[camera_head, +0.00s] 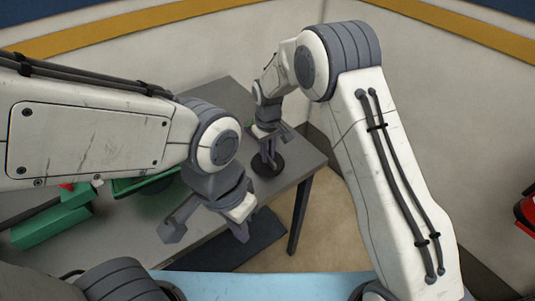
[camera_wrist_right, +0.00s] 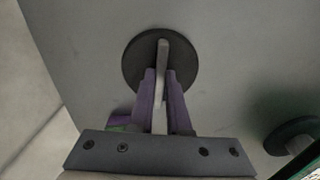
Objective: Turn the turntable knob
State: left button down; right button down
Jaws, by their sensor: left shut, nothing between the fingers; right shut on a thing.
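The turntable knob is a dark round disc (camera_head: 279,165) with a pale upright bar across it, near the table's far right corner. In the right wrist view the disc (camera_wrist_right: 136,64) and its bar (camera_wrist_right: 162,58) show at the top middle. My right gripper (camera_head: 268,151) is above the disc. Its purple fingers (camera_wrist_right: 160,98) are shut on the bar, one on each side. My left gripper (camera_head: 240,231) is shut and empty, well apart from the knob, in front of the table. The bar's lower part is partly hidden between the fingers.
The grey table (camera_head: 222,92) has a green block (camera_head: 52,222) and a green tray (camera_head: 128,186) at its left, partly behind my left arm. A second dark round part (camera_wrist_right: 290,132) is at the right wrist view's lower right. Pale walls stand behind the table.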

jog(key=n, duration=1.1)
jog(key=shift+a+n, duration=0.1)
jog(key=shift+n, duration=0.2)
dwell(0.4)
jog(key=c, duration=0.9)
grip_release()
jog(key=shift+r, duration=0.55)
notch_tip(320, 180, up, 10)
jog(key=shift+f+b, duration=0.25)
jog(key=shift+b, duration=0.75)
